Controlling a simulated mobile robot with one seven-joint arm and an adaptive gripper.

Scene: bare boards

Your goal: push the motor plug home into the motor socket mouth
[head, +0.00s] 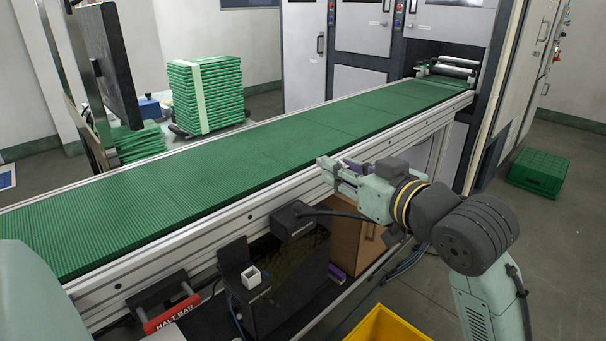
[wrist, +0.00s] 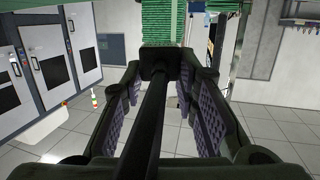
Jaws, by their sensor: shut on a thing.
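My gripper (head: 330,172) is in front of the near side rail of the conveyor, with its fingers pointing left. In the wrist view, the gripper (wrist: 170,75) has its two purple-padded fingers on either side of a black block, which looks like the motor plug (wrist: 166,60). A thick black cable (wrist: 150,118) runs from it towards the camera. A white square-rimmed opening (head: 251,274) on a dark housing below the conveyor looks like the motor socket mouth. It lies lower left of my gripper, well apart from it.
The green conveyor belt (head: 200,185) runs across the view. A black box (head: 291,222) with a cable is on its near side. A red halt bar (head: 172,314), dark housing (head: 262,305), brown box (head: 352,240) and yellow bin (head: 390,325) are below.

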